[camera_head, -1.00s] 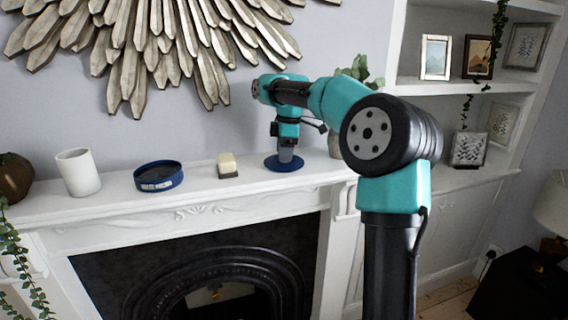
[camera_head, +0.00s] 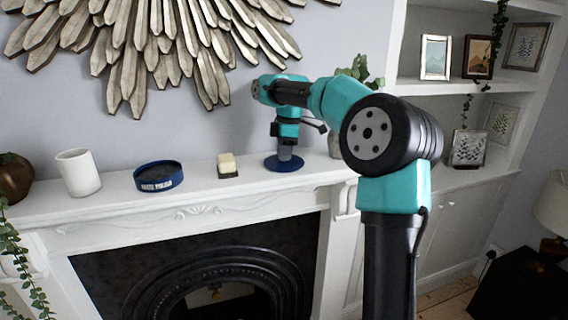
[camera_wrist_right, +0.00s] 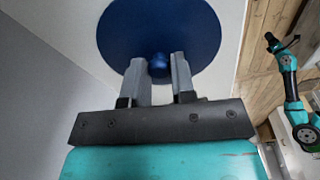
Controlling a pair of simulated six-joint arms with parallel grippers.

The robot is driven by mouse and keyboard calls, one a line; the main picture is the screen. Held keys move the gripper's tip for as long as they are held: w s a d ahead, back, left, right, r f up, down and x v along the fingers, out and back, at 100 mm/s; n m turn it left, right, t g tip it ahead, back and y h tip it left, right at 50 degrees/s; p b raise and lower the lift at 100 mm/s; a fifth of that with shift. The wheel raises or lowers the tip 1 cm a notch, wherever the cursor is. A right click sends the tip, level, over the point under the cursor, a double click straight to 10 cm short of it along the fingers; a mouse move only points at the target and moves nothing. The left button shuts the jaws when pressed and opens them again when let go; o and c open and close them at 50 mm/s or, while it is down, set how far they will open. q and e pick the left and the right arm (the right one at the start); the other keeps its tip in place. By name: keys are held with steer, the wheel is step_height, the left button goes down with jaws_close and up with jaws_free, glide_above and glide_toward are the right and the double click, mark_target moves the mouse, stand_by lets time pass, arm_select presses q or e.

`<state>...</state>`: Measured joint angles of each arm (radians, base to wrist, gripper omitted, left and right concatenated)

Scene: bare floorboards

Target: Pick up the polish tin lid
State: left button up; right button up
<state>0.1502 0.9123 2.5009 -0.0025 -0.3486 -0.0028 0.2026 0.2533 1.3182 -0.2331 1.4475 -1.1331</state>
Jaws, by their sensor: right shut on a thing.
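The polish tin lid (camera_head: 284,163) is a flat dark blue disc on the white mantel, right of the cream brush. In the right wrist view the lid (camera_wrist_right: 190,30) has a round blue knob (camera_wrist_right: 158,64) at its near part. My right gripper (camera_head: 286,152) points down over the lid; in the wrist view its fingers (camera_wrist_right: 158,72) are shut on the knob. From the head view I cannot tell whether the lid touches the mantel. The open polish tin (camera_head: 158,176), blue with white lettering, stands left on the mantel.
A white cup (camera_head: 78,172) and a brown round vase (camera_head: 14,176) stand at the left of the mantel (camera_head: 200,200). A cream-and-dark brush (camera_head: 228,165) sits between tin and lid. A plant pot (camera_head: 335,146) is close right of the lid. A sunburst decoration hangs above.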

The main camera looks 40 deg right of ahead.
steer(key=shift+c, duration=0.3)
steer(key=shift+r, duration=1.75)
steer(key=s+a+r, duration=0.1)
steer(key=s+a, duration=1)
steer(key=shift+s+a+r, duration=0.15)
steer(key=shift+s+r, duration=0.05)
steer(key=shift+s, duration=0.05)
